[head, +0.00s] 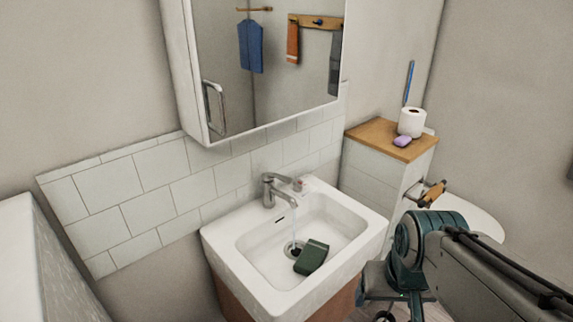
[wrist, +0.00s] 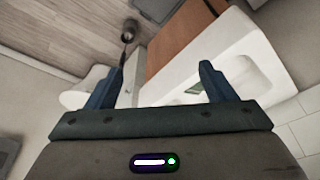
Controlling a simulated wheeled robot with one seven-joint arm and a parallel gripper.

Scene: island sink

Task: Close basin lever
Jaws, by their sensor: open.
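The basin lever (head: 270,177) sits on top of the chrome tap (head: 269,198) at the back of the white basin (head: 237,268). A thin stream of water (head: 294,229) falls from the spout towards the drain. My gripper (wrist: 162,78) is open, with its two dark blue fingers apart and nothing seen between them. It is low at the right of the basin, well away from the lever. In the wrist view the white basin (wrist: 257,75) shows beyond the fingers; I cannot make out the lever there.
A dark green block (head: 312,257) lies in the basin beside the drain. A mirror cabinet (head: 178,70) hangs above the tap. A wooden-topped ledge (head: 372,132) with a paper roll (head: 411,122) stands at the back right, near the toilet (head: 470,216). The space above the basin is clear.

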